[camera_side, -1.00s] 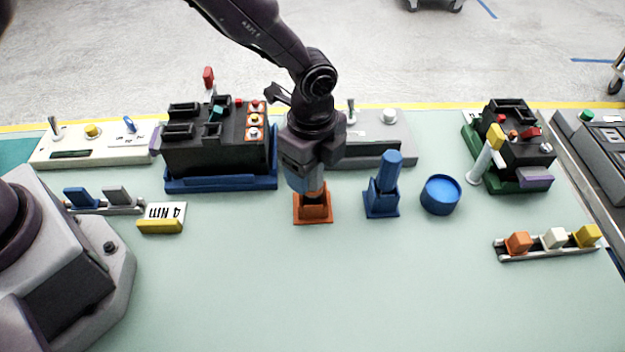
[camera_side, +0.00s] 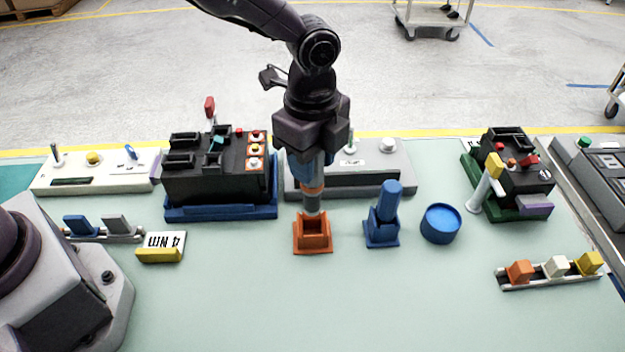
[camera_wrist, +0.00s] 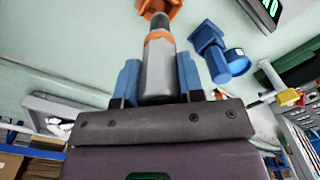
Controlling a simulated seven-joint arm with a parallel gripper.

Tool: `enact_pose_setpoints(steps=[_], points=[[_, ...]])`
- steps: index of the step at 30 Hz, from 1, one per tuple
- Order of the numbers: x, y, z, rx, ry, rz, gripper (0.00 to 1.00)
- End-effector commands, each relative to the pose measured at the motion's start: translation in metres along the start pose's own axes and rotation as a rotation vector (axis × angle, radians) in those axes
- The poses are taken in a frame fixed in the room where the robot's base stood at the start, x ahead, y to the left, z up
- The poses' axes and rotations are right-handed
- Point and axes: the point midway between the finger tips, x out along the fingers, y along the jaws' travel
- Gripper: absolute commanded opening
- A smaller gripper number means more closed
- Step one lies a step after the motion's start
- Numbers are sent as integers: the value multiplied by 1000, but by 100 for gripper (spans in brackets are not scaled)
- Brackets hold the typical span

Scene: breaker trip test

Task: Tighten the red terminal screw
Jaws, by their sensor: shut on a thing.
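My gripper (camera_side: 312,178) is shut on a grey driver tool with an orange band (camera_side: 313,200), held upright. In the wrist view the tool (camera_wrist: 159,70) stands between my two blue fingers. Its lower end is at or just over the orange holder (camera_side: 313,243); I cannot tell if the tip is still inside. The black breaker (camera_side: 216,185) on a blue base stands left of my gripper.
A blue holder with a blue handled tool (camera_side: 386,215) and a blue round cup (camera_side: 441,223) stand to the right. A grey panel (camera_side: 375,178) lies behind my gripper. A 4 Nm sign (camera_side: 163,246) stands at left. The front middle of the table is clear.

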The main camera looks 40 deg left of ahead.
Motion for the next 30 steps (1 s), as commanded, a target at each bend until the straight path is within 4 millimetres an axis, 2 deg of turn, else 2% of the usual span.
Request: enact_pose_setpoints(steps=[1, 4, 7, 12, 15, 18, 21, 25, 30], points=[[-9, -1, 0, -1, 3, -5, 12], [-18, -6, 9, -23, 2, -5, 12], [-29, -18, 31, -80, 2, -6, 12], [-54, -43, 90, -232, 2, -7, 12], [-71, -52, 125, -328, 2, -7, 12], [-86, -54, 155, -411, 2, -6, 12], [-99, -54, 175, -472, 2, -5, 12], [-110, -50, 183, -515, 2, -3, 12], [-109, -47, 183, -526, 1, -2, 12]])
